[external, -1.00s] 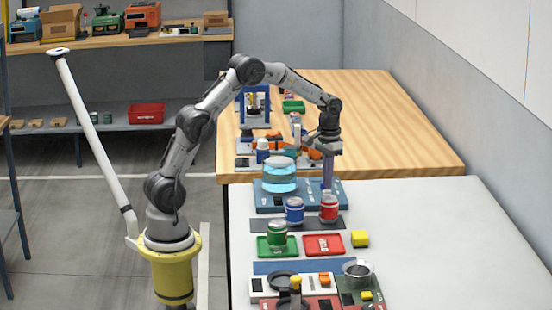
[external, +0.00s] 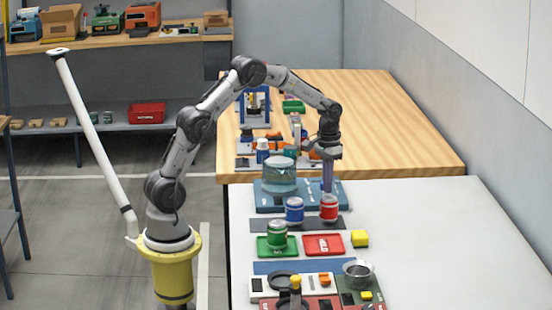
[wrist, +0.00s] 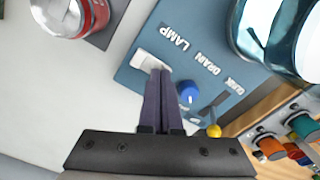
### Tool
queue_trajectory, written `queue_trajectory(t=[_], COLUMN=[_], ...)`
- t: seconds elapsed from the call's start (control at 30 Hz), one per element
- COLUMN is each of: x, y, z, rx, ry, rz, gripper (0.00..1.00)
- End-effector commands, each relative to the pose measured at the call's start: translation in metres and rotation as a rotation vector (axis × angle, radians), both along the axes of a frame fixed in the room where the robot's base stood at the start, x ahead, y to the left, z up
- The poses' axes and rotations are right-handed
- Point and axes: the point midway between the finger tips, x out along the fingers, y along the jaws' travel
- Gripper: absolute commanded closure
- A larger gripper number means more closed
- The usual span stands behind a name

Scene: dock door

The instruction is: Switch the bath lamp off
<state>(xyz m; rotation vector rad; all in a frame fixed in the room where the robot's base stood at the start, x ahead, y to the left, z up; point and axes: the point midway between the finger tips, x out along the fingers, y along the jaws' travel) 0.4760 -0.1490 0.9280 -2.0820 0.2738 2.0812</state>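The bath (external: 279,178) is a clear round vessel on a blue base panel (external: 262,207); its water looks dull grey, with no glow. In the wrist view the panel (wrist: 205,55) carries the words LAMP, DRAIN and QUIK or similar. A white rocker switch (wrist: 146,60) sits by the word LAMP. My gripper (wrist: 160,73) points down with its dark fingers together, empty, the tips at the switch and covering part of it. In the external view my gripper (external: 327,189) is at the right side of the panel.
A blue knob (wrist: 188,92) and a yellow ball-ended part (wrist: 214,131) are close to my fingers. A red can (external: 328,208) and a blue can (external: 294,210) stand just in front of the panel. The white table's right side is clear.

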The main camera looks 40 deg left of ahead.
Motion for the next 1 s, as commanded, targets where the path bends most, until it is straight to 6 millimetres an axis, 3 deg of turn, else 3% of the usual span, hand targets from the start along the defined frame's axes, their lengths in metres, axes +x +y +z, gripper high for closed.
queue_trajectory(t=[0.23,1.0], x=[0.0,0.0], y=[0.0,0.0], z=[0.003,0.059], rx=[-0.001,0.0], ry=[-0.001,-0.001], rz=[0.0,0.0], gripper=[1.0,1.0])
